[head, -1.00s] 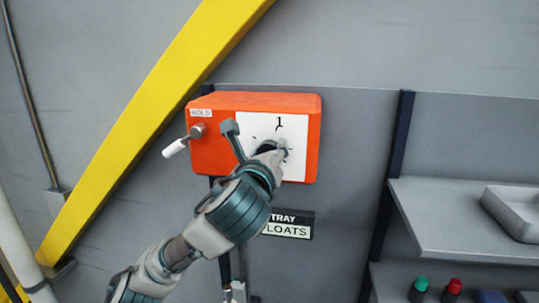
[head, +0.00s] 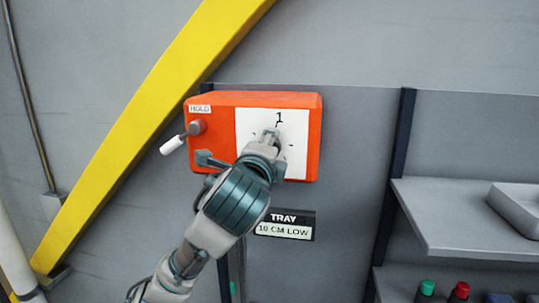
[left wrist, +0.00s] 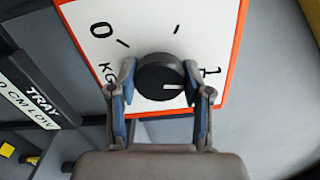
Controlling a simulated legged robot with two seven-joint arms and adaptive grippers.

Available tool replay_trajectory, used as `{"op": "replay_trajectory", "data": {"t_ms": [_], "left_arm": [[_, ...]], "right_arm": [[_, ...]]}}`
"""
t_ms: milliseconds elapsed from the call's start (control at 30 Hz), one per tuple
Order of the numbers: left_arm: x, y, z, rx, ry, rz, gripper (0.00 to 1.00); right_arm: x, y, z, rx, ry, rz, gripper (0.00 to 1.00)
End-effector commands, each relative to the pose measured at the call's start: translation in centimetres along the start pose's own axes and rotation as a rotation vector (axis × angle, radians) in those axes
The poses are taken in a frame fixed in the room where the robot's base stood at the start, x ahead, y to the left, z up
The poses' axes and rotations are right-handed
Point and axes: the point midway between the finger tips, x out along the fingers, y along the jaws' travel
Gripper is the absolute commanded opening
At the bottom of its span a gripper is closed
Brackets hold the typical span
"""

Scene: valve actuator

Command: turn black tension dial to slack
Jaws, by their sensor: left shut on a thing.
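The black dial (left wrist: 160,73) sits on a white scale plate (left wrist: 110,22) marked "0", "KG" and "1". In the left wrist view, the dial's white mark points right, towards the "1" side. My left gripper (left wrist: 160,85) is shut on the dial, with one finger on each side of it. In the head view, my left gripper (head: 270,140) is over the plate on the orange box (head: 215,150) and hides most of the dial. No "slack" label is readable. My right gripper is in neither view.
A white-handled lever (head: 175,143) under a "HOLD" label is on the box's left. A sign (head: 284,225) below reads "TRAY 10 CM LOW". A yellow beam (head: 140,110) slants at left. Shelves (head: 455,215) with a grey tray (head: 518,205) stand at right.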

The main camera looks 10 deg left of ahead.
Motion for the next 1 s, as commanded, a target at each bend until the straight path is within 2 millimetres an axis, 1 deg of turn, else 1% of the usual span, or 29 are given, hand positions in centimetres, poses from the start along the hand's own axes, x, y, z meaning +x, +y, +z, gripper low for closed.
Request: {"op": "replay_trajectory", "data": {"t_ms": [33, 1000], "left_arm": [[0.1, 0.5, -0.2, -0.043, 0.002, 0.009, 0.14], [0.3, 0.9, -0.5, -0.961, -0.001, 0.019, 0.15]], "right_arm": [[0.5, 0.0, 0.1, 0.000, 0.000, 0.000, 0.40], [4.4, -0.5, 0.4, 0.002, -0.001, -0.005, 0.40]]}}
